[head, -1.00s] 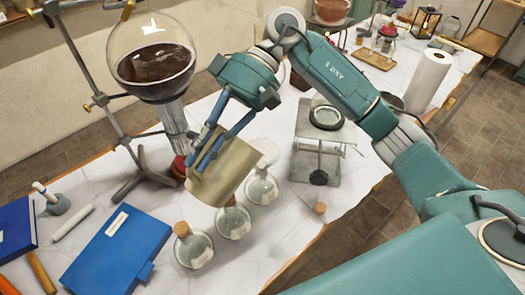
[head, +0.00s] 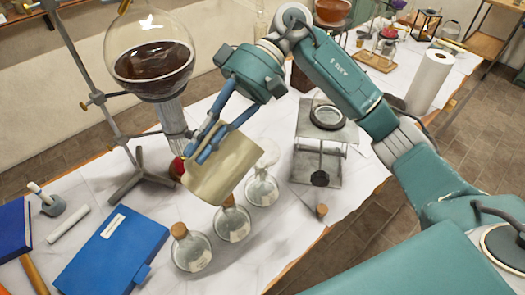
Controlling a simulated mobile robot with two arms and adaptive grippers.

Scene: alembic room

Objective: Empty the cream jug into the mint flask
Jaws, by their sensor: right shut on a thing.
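The cream jug (head: 222,170) is in the head view, held tilted above the table by my right gripper (head: 205,146). The blue fingers of this gripper are shut on the jug's upper left side. The jug's mouth and contents cannot be made out, and no stream shows. Below and right of the jug is a clear round flask (head: 262,190) with a pale, flared top, partly behind the jug. I cannot tell any mint tint on it, nor whether it is the mint flask. My left gripper is out of view.
Two corked flasks (head: 191,250) (head: 233,222) stand in front of the jug. A large round flask of dark liquid (head: 149,60) hangs on a stand at left. A lift stand (head: 320,150) is at right. A blue book (head: 112,250) lies front left.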

